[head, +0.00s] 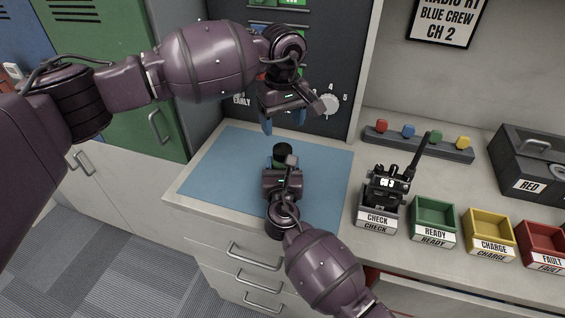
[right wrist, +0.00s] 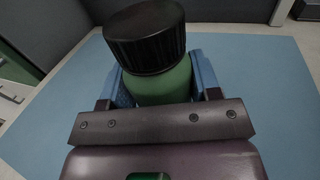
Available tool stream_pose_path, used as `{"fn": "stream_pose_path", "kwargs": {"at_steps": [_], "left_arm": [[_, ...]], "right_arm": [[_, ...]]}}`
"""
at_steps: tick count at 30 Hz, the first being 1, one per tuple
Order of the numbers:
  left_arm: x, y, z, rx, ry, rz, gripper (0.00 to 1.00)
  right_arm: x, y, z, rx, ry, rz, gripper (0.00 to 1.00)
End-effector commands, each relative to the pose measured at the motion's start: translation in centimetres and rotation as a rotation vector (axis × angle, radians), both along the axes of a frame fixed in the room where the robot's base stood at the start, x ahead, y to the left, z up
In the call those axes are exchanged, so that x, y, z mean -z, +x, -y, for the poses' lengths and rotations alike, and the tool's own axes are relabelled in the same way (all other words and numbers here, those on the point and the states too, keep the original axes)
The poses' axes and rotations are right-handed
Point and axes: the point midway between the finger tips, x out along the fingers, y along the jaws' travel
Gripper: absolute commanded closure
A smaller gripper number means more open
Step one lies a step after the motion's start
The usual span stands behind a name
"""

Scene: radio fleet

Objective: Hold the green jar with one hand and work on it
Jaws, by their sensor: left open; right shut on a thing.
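The green jar (right wrist: 165,84) with a black ribbed lid (right wrist: 145,37) stands on the blue mat (head: 222,170). My right gripper (right wrist: 165,90) is shut on the jar's body, with a blue finger on each side of it below the lid. In the head view the black lid (head: 283,151) shows just beyond my right gripper (head: 283,168), which hides most of the jar. The lid is on the jar. My left gripper (head: 284,122) is open and empty, above and behind the jar, with its blue fingers pointing down.
A black radio (head: 388,180) stands in the grey CHECK bin. Green (head: 433,220), yellow (head: 489,230) and red (head: 542,243) bins stand to its right. A strip with coloured knobs (head: 418,142) and a dark RED box (head: 535,165) lie behind. A dark panel with a dial (head: 328,104) stands behind the mat.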

Motion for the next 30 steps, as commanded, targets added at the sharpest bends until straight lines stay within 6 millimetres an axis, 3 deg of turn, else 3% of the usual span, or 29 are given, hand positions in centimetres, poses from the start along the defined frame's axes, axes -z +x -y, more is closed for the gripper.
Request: {"fn": "stream_pose_path", "kwargs": {"at_steps": [5, 21, 30], "left_arm": [[0.62, -0.39, 0.47, 0.051, -0.027, -0.016, 0.31], [-0.1, 0.03, 0.06, 0.69, -0.006, 0.005, 0.31], [0.63, -0.01, -0.01, 0.788, -0.001, 0.0, 0.31]], "right_arm": [[0.01, 0.0, 0.01, 0.0, 0.0, 0.0, 1.0], [0.0, 0.0, 0.01, 0.0, 0.0, 0.0, 1.0], [0.01, 0.0, 0.0, 0.0, 0.0, 0.0, 1.0]]}}
